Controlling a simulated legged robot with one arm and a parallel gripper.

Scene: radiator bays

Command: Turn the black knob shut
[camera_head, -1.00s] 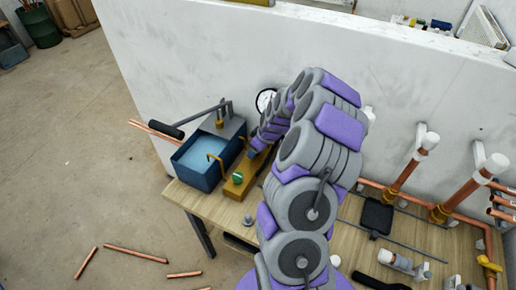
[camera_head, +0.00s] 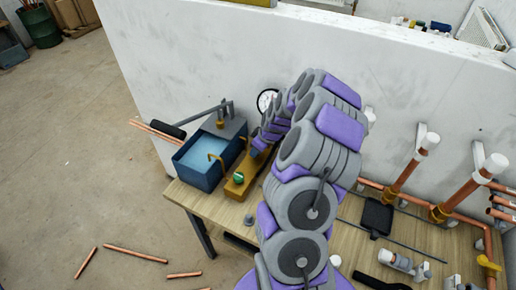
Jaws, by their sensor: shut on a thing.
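My arm reaches down over the bench from the front. My gripper (camera_head: 256,151) is at its far end, small and mostly covered by my own arm links. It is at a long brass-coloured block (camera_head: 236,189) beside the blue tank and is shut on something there. No black knob shows clearly; the spot at my fingers is hidden, and what they hold fits the black knob. A green knob (camera_head: 238,177) sits on the same block, nearer the front and apart from my gripper.
A blue water tank (camera_head: 192,176) with a lever handle (camera_head: 172,130) stands left of the block. A round gauge (camera_head: 266,98) is behind it, by the white wall (camera_head: 190,60). Copper pipes (camera_head: 398,178) stand at right. A black tray (camera_head: 376,217) lies on the wooden bench (camera_head: 344,232).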

